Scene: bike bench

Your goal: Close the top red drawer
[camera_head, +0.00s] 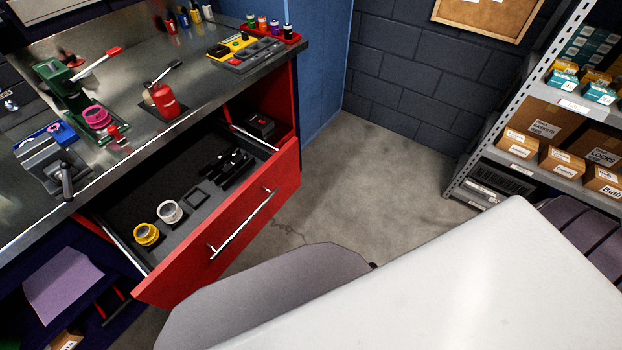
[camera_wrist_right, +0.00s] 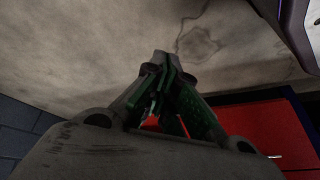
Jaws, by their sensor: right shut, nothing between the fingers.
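The top red drawer (camera_head: 235,225) is pulled out from the bench, with its red front standing well away from the cabinet. A silver bar handle (camera_head: 243,225) runs along the front. Inside the drawer are a yellow roll, a white roll and dark tools. No gripper shows in the head view. In the right wrist view my right gripper (camera_wrist_right: 162,62) is shut and empty, with floor behind its fingertips. A red panel (camera_wrist_right: 268,135) with a bit of silver handle shows to its right, apart from the fingertips. I cannot tell whether it is the same drawer. My left gripper is out of view.
The bench top (camera_head: 130,165) holds a green press (camera_head: 62,90), a red bottle (camera_head: 164,101) and a yellow device (camera_head: 232,46). A shelf with cardboard boxes (camera_head: 560,160) stands at the right. Clear floor (camera_head: 370,180) lies between drawer and shelf. My own white and grey body parts cover the lower right.

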